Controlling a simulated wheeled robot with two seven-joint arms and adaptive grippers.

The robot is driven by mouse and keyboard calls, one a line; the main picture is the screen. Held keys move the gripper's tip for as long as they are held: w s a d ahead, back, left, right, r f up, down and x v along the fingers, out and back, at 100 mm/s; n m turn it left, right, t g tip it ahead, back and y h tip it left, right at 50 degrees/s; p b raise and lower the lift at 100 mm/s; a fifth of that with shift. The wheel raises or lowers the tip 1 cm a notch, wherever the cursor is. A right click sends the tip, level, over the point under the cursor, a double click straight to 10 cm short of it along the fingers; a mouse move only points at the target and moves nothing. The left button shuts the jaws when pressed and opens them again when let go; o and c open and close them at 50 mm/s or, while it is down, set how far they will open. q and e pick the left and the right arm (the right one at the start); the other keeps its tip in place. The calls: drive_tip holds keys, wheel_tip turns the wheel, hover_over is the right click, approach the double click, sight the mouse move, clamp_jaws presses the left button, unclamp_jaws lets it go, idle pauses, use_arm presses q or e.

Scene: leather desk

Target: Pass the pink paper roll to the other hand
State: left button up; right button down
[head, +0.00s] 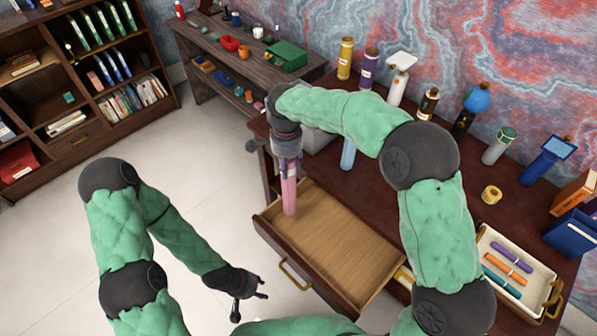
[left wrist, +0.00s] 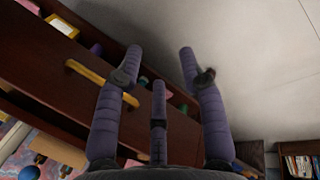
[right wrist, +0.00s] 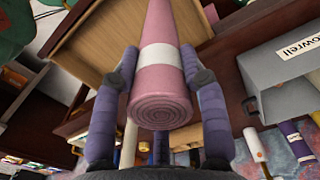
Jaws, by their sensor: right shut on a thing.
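The pink paper roll (head: 290,190) hangs upright from my right gripper (head: 288,165), its lower end over the left side of the open drawer (head: 335,245). In the right wrist view the pink paper roll (right wrist: 162,75), with a white band around it, sits between the purple fingers of my right gripper (right wrist: 162,70). My left gripper (head: 250,290) is low at the left of the drawer, apart from the roll. In the left wrist view my left gripper (left wrist: 160,60) has its fingers spread with nothing between them.
A tray (head: 484,245) with several coloured rolls is on the desk at right. Several bottles and tubes stand along the wall, among them a yellow one (head: 345,58). A yellow tape ring (head: 491,195) lies on the desk. Left of the desk is open floor (head: 215,185).

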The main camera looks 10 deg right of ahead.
use_arm(q)
drive_tip(key=o, duration=0.5)
drive_tip(key=shift+c, duration=0.2)
drive_tip(key=o, duration=0.5)
drive_tip(key=shift+w+d, duration=0.1)
drive_tip(key=shift+w, duration=0.15)
drive_tip(key=shift+c, duration=0.2)
drive_tip(key=shift+o, duration=0.6)
drive_tip(key=w+d+r+t+y, duration=0.2)
drive_tip(key=w+d+r+t, duration=0.1)
drive_tip(key=w, duration=0.5)
drive_tip(key=shift+w+r+t, duration=0.25)
drive_tip(key=shift+r+t, duration=0.05)
drive_tip(key=shift+r, duration=0.15)
drive_tip(key=w+d+r+t, duration=0.1)
drive_tip(key=w+d+r+t+y, duration=0.1)
drive_tip(key=w+r, duration=0.1)
drive_tip(key=w+d+r+t, duration=0.1)
drive_tip(key=r, duration=0.1)
drive_tip(key=shift+w+m+y, duration=0.15)
drive_tip(key=shift+m+y, duration=0.15)
drive_tip(key=t+y, duration=0.2)
drive_tip(key=t, duration=0.4)
approach(293, 187)
drive_tip(key=shift+m, duration=0.3)
drive_tip(key=x, duration=1.2)
drive_tip(key=shift+w, duration=0.2)
drive_tip(key=shift+c, duration=0.2)
